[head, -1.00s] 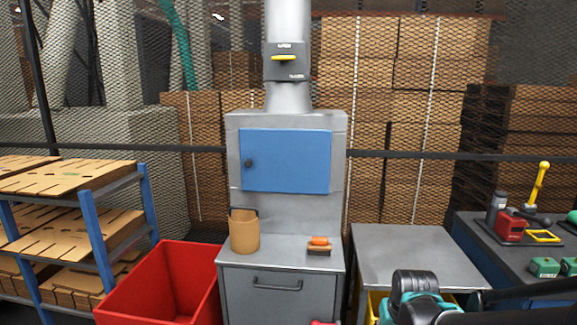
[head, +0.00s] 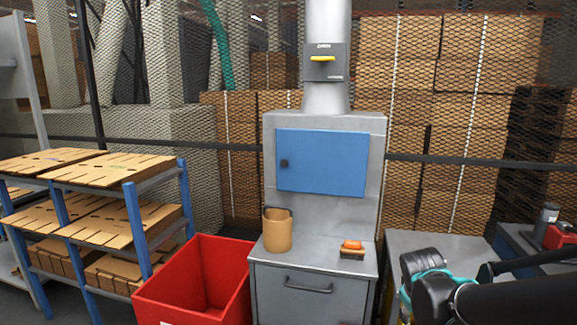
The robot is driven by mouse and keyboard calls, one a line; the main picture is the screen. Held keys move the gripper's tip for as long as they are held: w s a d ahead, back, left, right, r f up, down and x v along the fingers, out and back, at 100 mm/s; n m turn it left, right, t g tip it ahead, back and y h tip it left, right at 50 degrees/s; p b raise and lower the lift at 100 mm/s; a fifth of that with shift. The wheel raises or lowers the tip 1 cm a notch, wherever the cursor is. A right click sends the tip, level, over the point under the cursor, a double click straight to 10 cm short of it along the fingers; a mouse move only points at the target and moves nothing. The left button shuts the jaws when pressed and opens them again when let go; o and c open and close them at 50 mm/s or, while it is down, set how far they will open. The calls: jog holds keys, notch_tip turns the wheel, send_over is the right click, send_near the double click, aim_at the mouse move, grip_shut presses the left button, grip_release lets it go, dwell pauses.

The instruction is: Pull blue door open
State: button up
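The blue door (head: 322,163) is a flat rectangular panel on the front of a grey metal cabinet (head: 321,212). It looks closed, flush with the cabinet face. A small dark round knob (head: 285,163) sits near its left edge. Part of my dark arm with teal bands shows at the lower right, to the right of the cabinet and well apart from the door. My gripper's fingers cannot be seen, so whether it is open or shut does not show.
A tan cylindrical container (head: 277,231) and an orange-handled brush (head: 352,249) stand on the ledge below the door. A red bin (head: 190,285) is at lower left, beside a blue shelf rack (head: 137,235). A grey table (head: 440,241) stands right of the cabinet.

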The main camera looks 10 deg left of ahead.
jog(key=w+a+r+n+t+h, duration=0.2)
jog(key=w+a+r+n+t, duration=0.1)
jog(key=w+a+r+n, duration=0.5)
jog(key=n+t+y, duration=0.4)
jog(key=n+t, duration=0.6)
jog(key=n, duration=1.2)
send_near(283, 164)
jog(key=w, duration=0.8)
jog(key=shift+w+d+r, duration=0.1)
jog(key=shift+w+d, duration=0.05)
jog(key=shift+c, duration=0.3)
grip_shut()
